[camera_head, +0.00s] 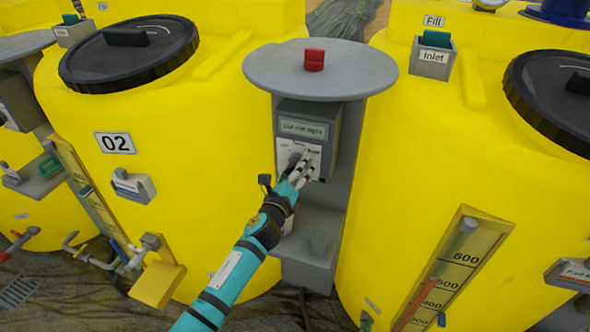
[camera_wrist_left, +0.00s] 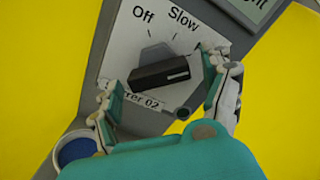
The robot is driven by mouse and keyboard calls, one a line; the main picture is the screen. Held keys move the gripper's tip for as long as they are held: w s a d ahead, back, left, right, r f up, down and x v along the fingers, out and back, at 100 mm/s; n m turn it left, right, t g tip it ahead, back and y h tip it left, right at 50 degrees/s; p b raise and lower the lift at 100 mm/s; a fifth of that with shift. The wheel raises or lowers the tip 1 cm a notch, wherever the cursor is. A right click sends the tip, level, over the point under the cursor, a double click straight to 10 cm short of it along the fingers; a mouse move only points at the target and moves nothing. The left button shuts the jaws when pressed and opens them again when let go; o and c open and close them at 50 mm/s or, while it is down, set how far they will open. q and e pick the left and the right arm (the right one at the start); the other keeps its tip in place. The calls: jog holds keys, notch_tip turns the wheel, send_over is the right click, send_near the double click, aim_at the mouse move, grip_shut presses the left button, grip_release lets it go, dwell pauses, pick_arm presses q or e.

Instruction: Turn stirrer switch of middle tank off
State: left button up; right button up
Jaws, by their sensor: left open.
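The stirrer switch is a dark rotary knob (camera_wrist_left: 160,72) on a white plate in the left wrist view. The plate is marked "Off" and "Slow", and a partly covered label ends in "rer 02". The knob's bar lies nearly crosswise, not along the "Off" mark; its exact setting is unclear. My left gripper (camera_wrist_left: 165,90) is open, with one finger on each side of the knob; I cannot tell whether they touch it. In the head view my left gripper (camera_head: 297,171) is in front of the switch box (camera_head: 322,118) and hides the knob. My right gripper is not in view.
Yellow tank 02 (camera_head: 85,185) stands left of the grey post, another yellow tank (camera_head: 420,190) right of it. A red knob (camera_head: 314,60) sits on the round grey cap (camera_head: 270,72) above the box. A blue round button (camera_wrist_left: 75,150) is below the plate.

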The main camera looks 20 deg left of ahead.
pick_arm(q)
jog(key=shift+w, duration=0.1)
jog(key=c, duration=1.2)
jog(key=shift+n, duration=0.4)
jog(key=n, duration=0.3)
jog(key=shift+n, duration=0.4)
jog(key=n, duration=0.4)
jog(key=shift+r, duration=0.1)
jog(key=n, duration=0.5)
jog(key=shift+r, duration=0.1)
jog(key=n, duration=0.4)
jog(key=shift+n, duration=0.3)
